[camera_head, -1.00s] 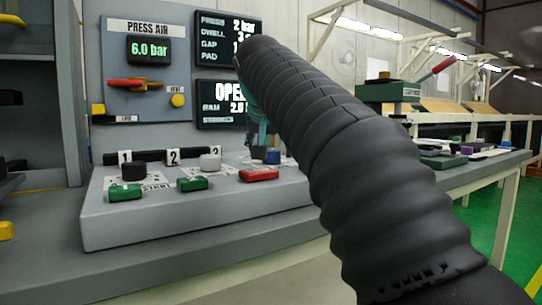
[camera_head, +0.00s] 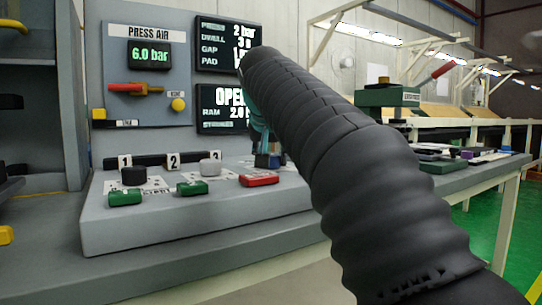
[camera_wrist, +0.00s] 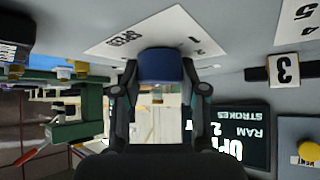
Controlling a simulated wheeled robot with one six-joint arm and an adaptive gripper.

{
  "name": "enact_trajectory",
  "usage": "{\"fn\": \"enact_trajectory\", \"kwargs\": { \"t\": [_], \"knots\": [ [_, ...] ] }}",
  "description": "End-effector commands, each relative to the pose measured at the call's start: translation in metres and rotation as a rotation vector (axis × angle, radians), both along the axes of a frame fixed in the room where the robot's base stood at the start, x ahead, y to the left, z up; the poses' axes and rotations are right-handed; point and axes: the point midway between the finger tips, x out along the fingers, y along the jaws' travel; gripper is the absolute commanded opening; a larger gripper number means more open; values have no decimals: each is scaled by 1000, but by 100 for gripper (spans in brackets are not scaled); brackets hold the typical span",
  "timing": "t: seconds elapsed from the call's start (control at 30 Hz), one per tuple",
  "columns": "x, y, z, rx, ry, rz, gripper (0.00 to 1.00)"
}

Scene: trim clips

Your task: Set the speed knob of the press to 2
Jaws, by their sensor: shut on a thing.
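The speed knob is a blue knob on a white card marked SPEED, seen between my fingertips in the wrist view (camera_wrist: 160,68). In the head view the blue knob (camera_head: 264,161) sits at the right end of the grey press console (camera_head: 215,225), partly hidden by my fingers. My gripper (camera_wrist: 162,84) is shut on the knob, one finger at each side. It also shows in the head view (camera_head: 268,150), mostly hidden behind my arm. Digits 1 and 2 show on the card; I cannot tell the knob's pointer setting.
A black knob (camera_head: 133,176), a grey knob (camera_head: 210,167), green buttons (camera_head: 125,197) and a red button (camera_head: 258,179) share the console. The press display (camera_head: 226,107) stands behind. The air panel (camera_head: 150,65) reads 6.0 bar.

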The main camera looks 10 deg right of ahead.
Motion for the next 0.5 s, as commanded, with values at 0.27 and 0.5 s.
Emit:
{"fn": "enact_trajectory", "kwargs": {
  "t": [0.27,0.5],
  "knots": [
    [-1,-1,2,2,1,136,7],
    [0,-2,3,3,0,346,7]
  ]
}}
